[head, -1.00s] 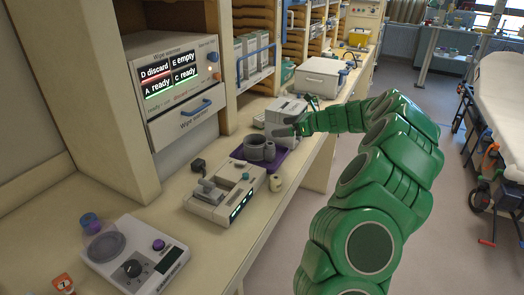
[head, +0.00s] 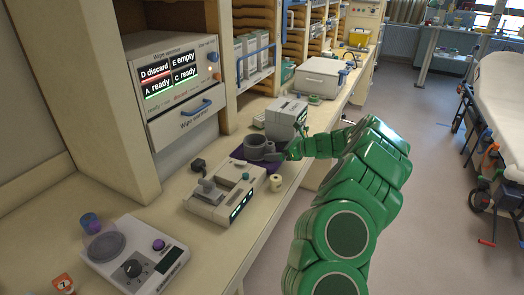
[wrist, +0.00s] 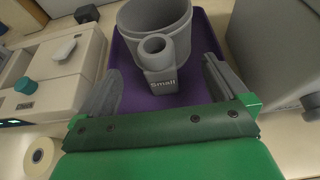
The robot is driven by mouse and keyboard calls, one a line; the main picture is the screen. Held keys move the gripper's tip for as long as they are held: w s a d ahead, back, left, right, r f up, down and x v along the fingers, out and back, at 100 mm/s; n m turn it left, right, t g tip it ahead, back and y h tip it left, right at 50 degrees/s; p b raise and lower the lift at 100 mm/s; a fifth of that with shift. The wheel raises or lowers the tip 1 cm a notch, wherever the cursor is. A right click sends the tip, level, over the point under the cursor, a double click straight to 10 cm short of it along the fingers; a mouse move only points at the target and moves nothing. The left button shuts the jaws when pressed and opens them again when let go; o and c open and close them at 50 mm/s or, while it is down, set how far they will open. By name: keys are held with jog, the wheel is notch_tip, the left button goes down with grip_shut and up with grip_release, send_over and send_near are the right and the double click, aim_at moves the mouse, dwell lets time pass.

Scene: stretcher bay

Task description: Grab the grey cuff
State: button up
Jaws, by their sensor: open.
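The grey cuff (head: 257,146) stands on a purple mat (head: 238,154) on the bench. In the wrist view the cuff (wrist: 150,20) is a wide round ring with a smaller tube in front, marked "Small". My gripper (wrist: 163,88) is open, with one grey finger to the left and one to the right of the cuff's labelled front part. The fingers look apart from it. In the head view my gripper (head: 276,154) is low at the right side of the cuff, and its fingertips are partly hard to make out.
A grey-white box device (head: 286,118) stands just behind the mat. A white device with a green display (head: 226,192) is in front of it, and a small cream roll (head: 275,183) lies near the bench edge. The wipe warmer (head: 180,85) stands at the back left.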

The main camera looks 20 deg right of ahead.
aim_at(267, 151)
jog(key=shift+x, duration=2.3)
jog(key=c, duration=0.9)
